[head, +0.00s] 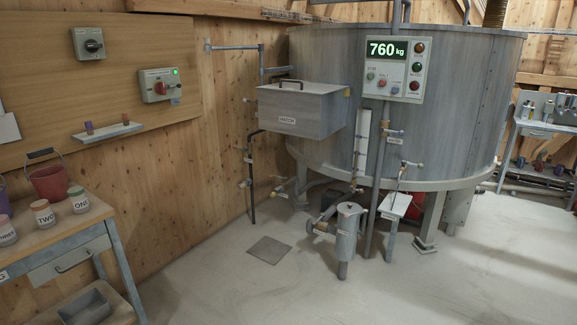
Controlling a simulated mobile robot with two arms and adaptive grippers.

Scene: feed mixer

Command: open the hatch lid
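The hatch is a grey metal box (312,118) labelled HATCH, fixed to the left front side of a large round mixer tank (450,130). Its hatch lid (300,89) is a flat grey plate on top and lies closed. A dark bar handle (287,82) stands on the lid near its left back part. Neither of my grippers shows in the head view.
A control panel (393,70) reading 760 kg is right of the hatch. Pipes and valves (250,150) run left of it. A metal canister (347,230) and small stand (395,206) stand below. A workbench (60,240) is at left. The front floor is clear.

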